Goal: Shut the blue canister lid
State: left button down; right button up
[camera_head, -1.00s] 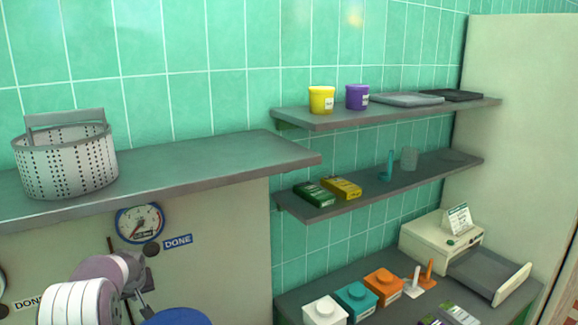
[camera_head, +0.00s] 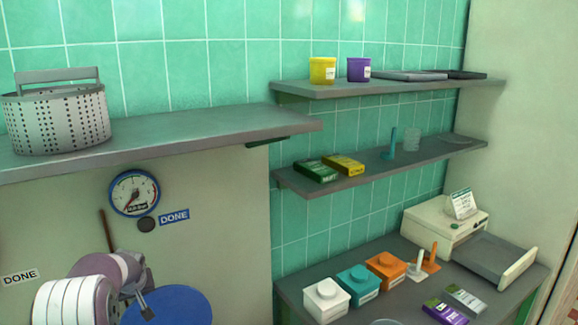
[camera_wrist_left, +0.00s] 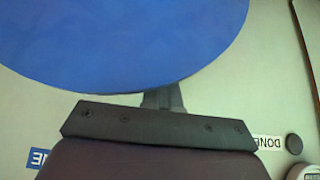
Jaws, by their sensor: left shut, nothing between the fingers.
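The blue lid (camera_head: 180,306) shows as a large round disc at the bottom of the head view, cut off by the frame edge. It also fills the top of the left wrist view (camera_wrist_left: 120,40). The canister body below it is not visible. My left gripper (camera_head: 146,300) is at the lid's left edge in the head view, shut and empty. In the wrist view its dark fingers (camera_wrist_left: 162,97) reach to the lid's near edge. I cannot tell whether they touch it. My right gripper is not in view.
A perforated basket (camera_head: 56,120) stands on the ledge above. Shelves and a counter with white, teal and orange boxes (camera_head: 385,268) lie to the right.

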pick_arm(q)
jog(key=s+d+f+b, duration=0.4)
jog(key=s+b, duration=0.4)
jog(key=b, duration=0.3)
jog(key=s+d+f+b, duration=0.4)
jog(key=s+d+b, duration=0.2)
jog(key=s+b, duration=0.3)
jog(key=shift+d+f+b, duration=0.15)
jog(key=shift+f+b, duration=0.2)
jog(key=shift+b, duration=0.75)
notch_tip(320, 180, up, 12)
jog(key=p, duration=0.9)
